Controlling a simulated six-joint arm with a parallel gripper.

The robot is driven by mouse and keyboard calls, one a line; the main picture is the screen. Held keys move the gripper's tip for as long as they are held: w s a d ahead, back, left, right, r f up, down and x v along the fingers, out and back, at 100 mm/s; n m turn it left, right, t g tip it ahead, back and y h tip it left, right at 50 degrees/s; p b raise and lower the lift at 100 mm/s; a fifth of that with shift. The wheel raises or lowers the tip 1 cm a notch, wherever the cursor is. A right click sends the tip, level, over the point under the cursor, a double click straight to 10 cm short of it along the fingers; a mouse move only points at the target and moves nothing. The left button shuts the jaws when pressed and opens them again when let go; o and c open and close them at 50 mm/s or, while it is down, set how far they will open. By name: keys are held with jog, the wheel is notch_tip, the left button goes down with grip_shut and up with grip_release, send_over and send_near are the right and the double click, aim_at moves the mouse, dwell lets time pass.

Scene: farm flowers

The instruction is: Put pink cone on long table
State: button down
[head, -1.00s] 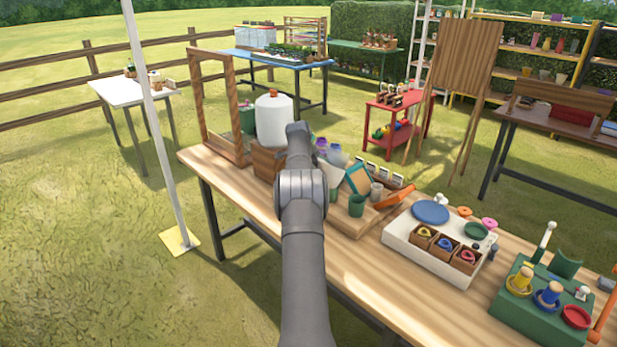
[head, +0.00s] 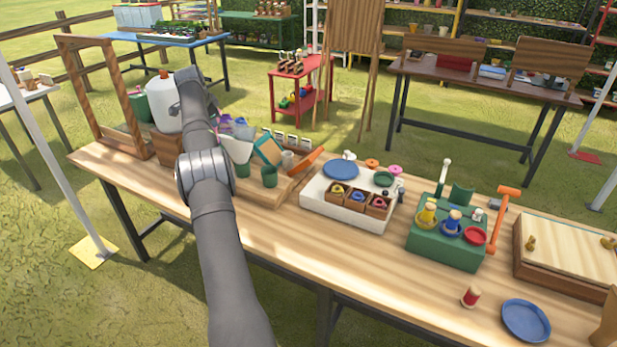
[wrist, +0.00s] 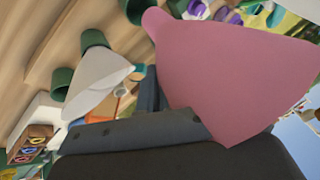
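The pink cone (wrist: 235,70) fills much of the wrist view, right in front of my gripper. Its narrow end points to the upper left and overlaps a green cup (wrist: 138,12); I cannot tell whether it sits in the cup. My gripper (wrist: 150,95) is dark, and its fingertips are partly hidden by the cone, so whether it grips the cone is unclear. The long table (head: 290,250) is the wooden one in front.
A white cone (head: 238,148) stands in a green cup close to my arm. An empty-looking green cup (head: 269,177) is beside it. A white tray (head: 330,205) and a green block (head: 440,245) stand to the right. The front strip of the table is mostly clear.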

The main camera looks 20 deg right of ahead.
jog(key=s+d+f+n+y, duration=0.1)
jog(key=s+d+f+n, duration=0.15)
jog(key=s, duration=0.75)
jog(key=s+d+f+n+y, duration=0.1)
jog(key=s+f+n+y, duration=0.15)
jog(key=s, duration=0.75)
jog(key=s+d+f+n+y, duration=0.1)
jog(key=s+f+n, duration=0.25)
jog(key=s, duration=0.75)
jog(key=s+d+r+m+g+h, duration=0.2)
jog(key=s+d+m+h, duration=0.2)
jog(key=s+d+m, duration=0.45)
jog(key=s+d+r+m+g+h, duration=0.2)
jog(key=s+d+m+h, duration=0.3)
jog(key=d+m, duration=0.6)
jog(key=w+a+f+n+y, duration=0.1)
jog(key=w+a+f, duration=0.5)
jog(key=f, duration=0.4)
jog(key=shift+w+f, duration=0.3)
jog(key=shift+w, duration=0.5)
jog(key=shift+f, duration=0.15)
